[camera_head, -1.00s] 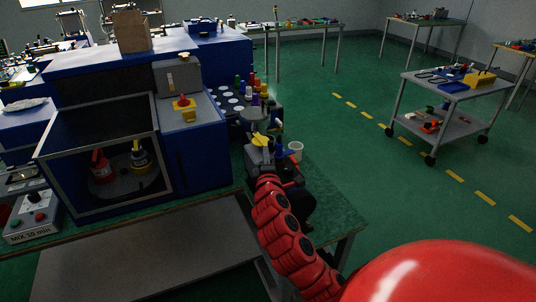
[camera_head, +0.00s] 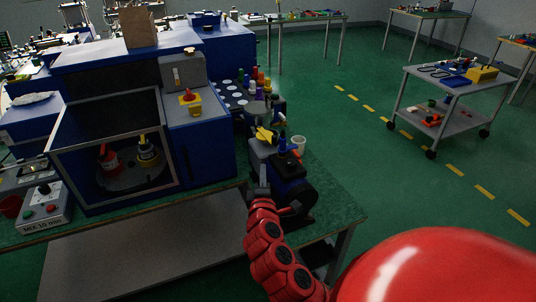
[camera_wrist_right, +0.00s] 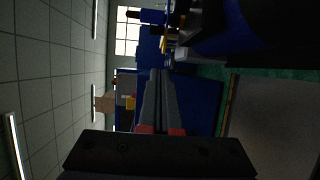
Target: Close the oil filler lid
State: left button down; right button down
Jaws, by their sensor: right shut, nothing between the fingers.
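A small dark machine with a blue body (camera_head: 285,180) stands near the bench's right end. A yellow winged piece (camera_head: 265,135) sits at its top left. I cannot tell whether this is the oil filler lid or whether the lid is open. My right gripper (camera_head: 262,172) is just left of the machine, below the yellow piece, with its fingers shut and empty. In the right wrist view the shut fingers (camera_wrist_right: 160,78) point toward a blue cabinet, with the machine's dark, blurred body (camera_wrist_right: 235,25) at upper right. My left gripper is out of view.
A blue cabinet with an open chamber (camera_head: 112,150) holds red and yellow-topped bottles. A white cup (camera_head: 299,144) stands behind the machine, and several coloured bottles (camera_head: 258,85) stand on a rack. The green bench top (camera_head: 330,200) is clear at right.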

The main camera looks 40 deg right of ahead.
jog(key=w+a+m+h, duration=0.1)
jog(key=w+a+h, duration=0.1)
jog(key=w, duration=0.2)
jog(key=g+p, duration=0.1)
jog(key=p, duration=0.2)
send_near(267, 137)
jog(key=shift+m, duration=0.3)
jog(key=w+d+r, duration=0.2)
jog(key=shift+w+d, duration=0.25)
jog(key=shift+d, duration=0.25)
jog(key=shift+f, duration=0.1)
